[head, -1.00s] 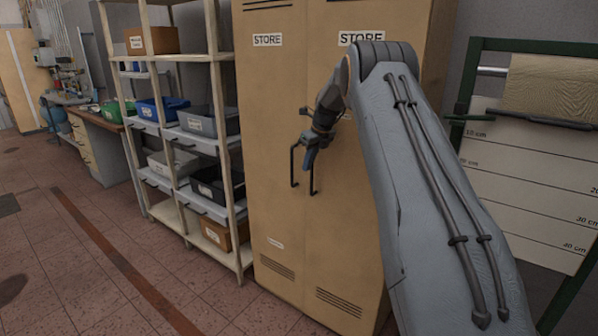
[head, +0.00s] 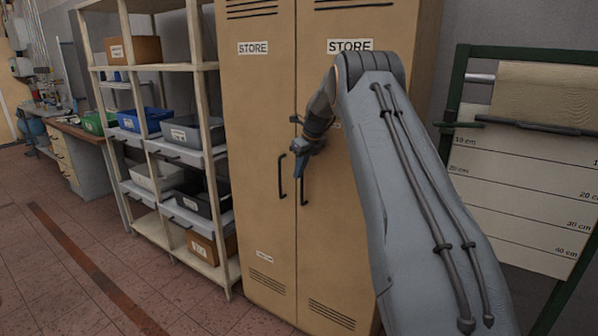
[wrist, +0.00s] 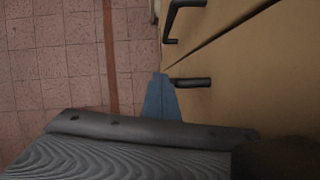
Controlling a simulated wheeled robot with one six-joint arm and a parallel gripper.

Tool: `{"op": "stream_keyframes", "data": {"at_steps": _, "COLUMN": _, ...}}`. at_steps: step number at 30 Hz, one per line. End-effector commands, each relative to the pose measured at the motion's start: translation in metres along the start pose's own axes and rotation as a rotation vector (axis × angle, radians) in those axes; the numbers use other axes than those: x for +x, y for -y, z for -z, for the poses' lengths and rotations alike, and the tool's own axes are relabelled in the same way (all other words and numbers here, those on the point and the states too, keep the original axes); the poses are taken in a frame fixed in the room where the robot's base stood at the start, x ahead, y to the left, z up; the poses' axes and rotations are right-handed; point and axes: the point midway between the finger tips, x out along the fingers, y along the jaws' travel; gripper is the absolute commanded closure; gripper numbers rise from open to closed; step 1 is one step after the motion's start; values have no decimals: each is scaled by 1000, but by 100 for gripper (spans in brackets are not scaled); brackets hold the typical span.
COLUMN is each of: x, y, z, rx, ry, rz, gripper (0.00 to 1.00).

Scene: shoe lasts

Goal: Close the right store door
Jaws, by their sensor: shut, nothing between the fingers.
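The tan store cabinet has a left door (head: 255,120) and a right door (head: 338,215), each with a STORE label and a dark bar handle. In the head view the right door looks flush with the left, or nearly so, with a thin seam between them. My gripper (head: 298,158) is shut and empty, in front of the top of the right door's handle (head: 303,187). The left door's handle (head: 281,177) is just left of it. In the wrist view, my blue fingers (wrist: 160,92) are beside a handle (wrist: 192,82); I cannot tell whether they touch it.
A shelf rack (head: 196,80) with bins stands left of the cabinet. A green-framed board with a measuring scale (head: 525,190) stands to the right. A workbench (head: 70,130) is at the far left. The tiled floor (head: 60,270) at front left is clear.

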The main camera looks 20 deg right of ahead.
Motion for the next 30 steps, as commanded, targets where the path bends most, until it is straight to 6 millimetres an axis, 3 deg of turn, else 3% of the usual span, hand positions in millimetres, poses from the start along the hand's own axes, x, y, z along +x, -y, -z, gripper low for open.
{"op": "stream_keyframes", "data": {"at_steps": 7, "x": -8, "y": -36, "z": 4, "rx": -4, "ry": 0, "rz": -2, "gripper": 100}}
{"op": "stream_keyframes", "data": {"at_steps": 21, "x": -82, "y": -60, "z": -13, "rx": -2, "ry": 0, "rz": -2, "gripper": 100}}
{"op": "stream_keyframes", "data": {"at_steps": 30, "x": -94, "y": -66, "z": -15, "rx": -8, "ry": -3, "rz": -3, "gripper": 100}}
